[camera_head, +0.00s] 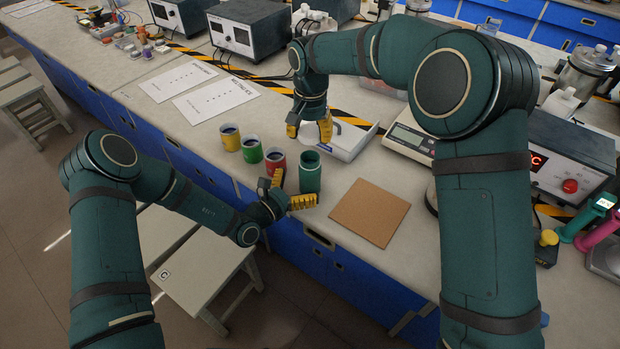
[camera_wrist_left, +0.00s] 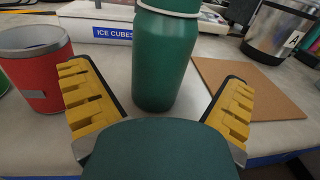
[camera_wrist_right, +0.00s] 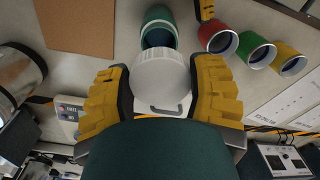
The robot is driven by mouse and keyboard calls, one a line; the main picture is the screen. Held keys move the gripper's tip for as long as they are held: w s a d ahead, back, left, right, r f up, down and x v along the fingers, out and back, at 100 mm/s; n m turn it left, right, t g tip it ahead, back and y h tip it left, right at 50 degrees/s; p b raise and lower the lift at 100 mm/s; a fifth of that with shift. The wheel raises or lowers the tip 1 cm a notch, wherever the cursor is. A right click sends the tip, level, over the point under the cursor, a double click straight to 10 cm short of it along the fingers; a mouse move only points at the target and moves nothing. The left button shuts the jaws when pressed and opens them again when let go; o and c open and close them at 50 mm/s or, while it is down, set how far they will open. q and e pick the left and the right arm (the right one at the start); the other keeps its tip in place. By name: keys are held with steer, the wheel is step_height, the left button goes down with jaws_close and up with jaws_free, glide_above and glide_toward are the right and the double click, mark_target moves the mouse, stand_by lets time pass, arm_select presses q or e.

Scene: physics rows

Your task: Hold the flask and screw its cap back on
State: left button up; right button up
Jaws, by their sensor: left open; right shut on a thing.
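The green flask (camera_head: 310,174) stands upright and uncapped near the front edge of the bench. My left gripper (camera_head: 290,190) is open beside it. In the left wrist view the flask (camera_wrist_left: 163,62) stands between and beyond the spread yellow fingers, and its top is cut off. My right gripper (camera_head: 309,130) is above the bench behind the flask. In the right wrist view it is shut on the white ribbed cap (camera_wrist_right: 160,80), apart from the flask's open mouth (camera_wrist_right: 158,36).
Red (camera_head: 275,160), green (camera_head: 252,150) and yellow (camera_head: 230,138) cups stand in a row left of the flask. A cork mat (camera_head: 370,212) lies to its right. A white box marked ICE CUBES (camera_wrist_left: 112,32) is behind it. A scale (camera_head: 408,140) stands further right.

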mark_target(302, 182)
arm_select(q)
steer(key=shift+x, duration=2)
steer(key=c, duration=1.4)
